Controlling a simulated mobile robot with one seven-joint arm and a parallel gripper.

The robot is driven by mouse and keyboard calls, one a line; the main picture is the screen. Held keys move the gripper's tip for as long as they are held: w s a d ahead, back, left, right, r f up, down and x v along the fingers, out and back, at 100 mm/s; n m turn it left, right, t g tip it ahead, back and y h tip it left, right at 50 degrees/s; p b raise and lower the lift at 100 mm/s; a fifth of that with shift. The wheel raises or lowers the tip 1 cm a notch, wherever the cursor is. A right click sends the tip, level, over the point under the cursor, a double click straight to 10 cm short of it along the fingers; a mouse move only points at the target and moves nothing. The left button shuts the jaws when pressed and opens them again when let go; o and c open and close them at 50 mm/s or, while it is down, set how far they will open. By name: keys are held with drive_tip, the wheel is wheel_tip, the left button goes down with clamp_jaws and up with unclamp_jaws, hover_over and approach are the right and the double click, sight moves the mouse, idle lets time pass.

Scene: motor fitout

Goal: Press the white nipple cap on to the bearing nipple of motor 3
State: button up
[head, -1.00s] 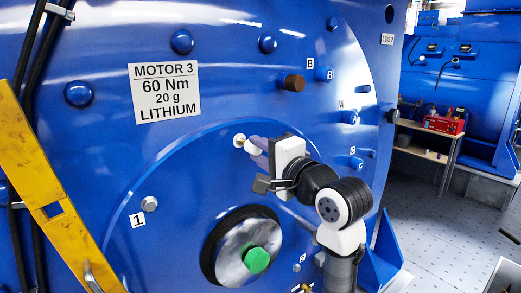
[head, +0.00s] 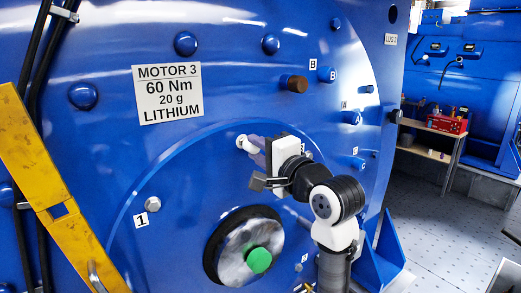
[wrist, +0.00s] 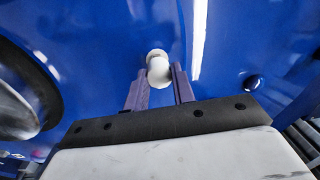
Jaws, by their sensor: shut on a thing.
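The white nipple cap (head: 243,142) is at the blue end face of motor 3 (head: 220,185). In the wrist view the cap (wrist: 159,74) sits between the two purple finger tips of my gripper (wrist: 160,84), which is shut on it. A paler round seat (wrist: 156,54) shows just behind the cap on the blue face. The bearing nipple itself is hidden behind the cap, so I cannot tell how far the cap is on. In the head view my gripper (head: 251,147) reaches the face from the right.
The motor label (head: 168,93) is above left. A shaft end with a green centre (head: 258,260) is below. A brown-capped fitting (head: 294,83) and blue bolt heads (head: 271,44) stand out around. A yellow bar (head: 45,190) crosses the left side.

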drive_tip(key=shift+w+a, duration=0.45)
drive_tip(key=shift+w, duration=0.15)
drive_tip(key=o, duration=1)
drive_tip(key=shift+o, duration=0.2)
drive_tip(key=b+v, duration=0.3)
drive_tip(key=v, duration=1.1)
drive_tip(key=shift+f, duration=0.1)
